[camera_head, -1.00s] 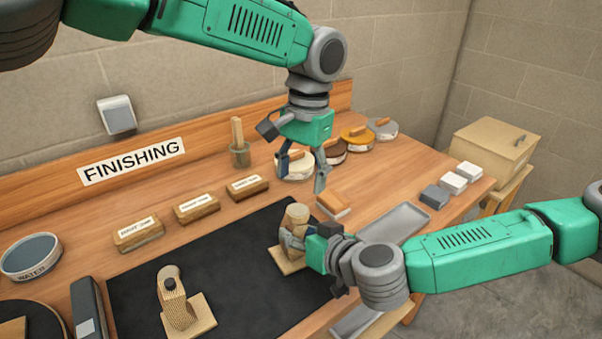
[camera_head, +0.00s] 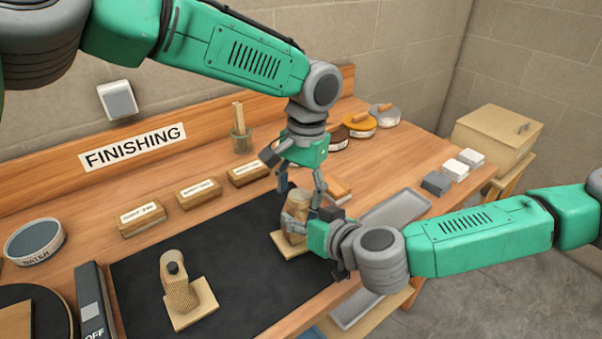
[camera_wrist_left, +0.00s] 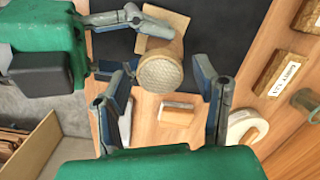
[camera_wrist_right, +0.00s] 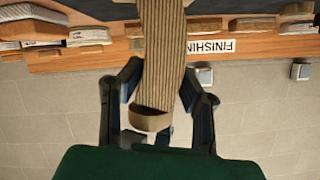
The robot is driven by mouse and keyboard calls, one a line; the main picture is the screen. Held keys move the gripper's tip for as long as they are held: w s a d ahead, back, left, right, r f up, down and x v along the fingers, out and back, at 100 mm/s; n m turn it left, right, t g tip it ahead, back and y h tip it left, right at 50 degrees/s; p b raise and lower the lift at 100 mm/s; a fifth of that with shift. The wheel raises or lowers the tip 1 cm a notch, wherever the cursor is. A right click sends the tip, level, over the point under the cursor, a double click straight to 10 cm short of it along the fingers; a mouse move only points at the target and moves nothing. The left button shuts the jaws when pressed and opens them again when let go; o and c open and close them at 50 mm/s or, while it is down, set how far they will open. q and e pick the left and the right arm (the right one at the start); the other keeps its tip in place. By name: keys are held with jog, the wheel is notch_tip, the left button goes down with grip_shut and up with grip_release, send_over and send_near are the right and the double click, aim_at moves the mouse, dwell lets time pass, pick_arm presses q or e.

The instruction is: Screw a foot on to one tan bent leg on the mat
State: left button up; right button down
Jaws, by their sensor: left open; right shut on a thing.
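Two tan bent legs with square bases are on the black mat. The left one (camera_head: 179,293) stands free and has a dark round spot at its top. My right gripper (camera_head: 295,222) is shut on the right leg (camera_head: 299,199), whose striped side shows in the right wrist view (camera_wrist_right: 162,55). A round tan textured disc (camera_wrist_left: 160,74) tops this leg in the left wrist view; I cannot tell for certain whether it is a separate foot. My left gripper (camera_head: 302,186) is open, pointing down just above that top, its fingers on either side.
Labelled sanding blocks (camera_head: 198,193) line the mat's back edge (camera_head: 215,208). A grey tray (camera_head: 396,212) lies behind my right arm. A water dish (camera_head: 34,242) is at the left, and round tins (camera_head: 359,121) stand at the back. The mat's middle is clear.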

pick_arm(q)
jog(key=shift+f, duration=0.55)
pick_arm(e)
jog(key=shift+w+d+f, duration=0.1)
jog(key=shift+d+f, duration=0.1)
jog(key=shift+f, duration=0.05)
pick_arm(q)
jog(key=c, duration=1.2)
jog(key=o, duration=1.4)
jog(key=shift+r, duration=0.1)
jog(key=r, duration=0.8)
jog(key=d+r, duration=0.1)
jog(key=r, duration=0.2)
jog(key=shift+w+r, duration=0.3)
jog(key=shift+r, duration=0.1)
pick_arm(e)
jog(key=shift+f, duration=0.1)
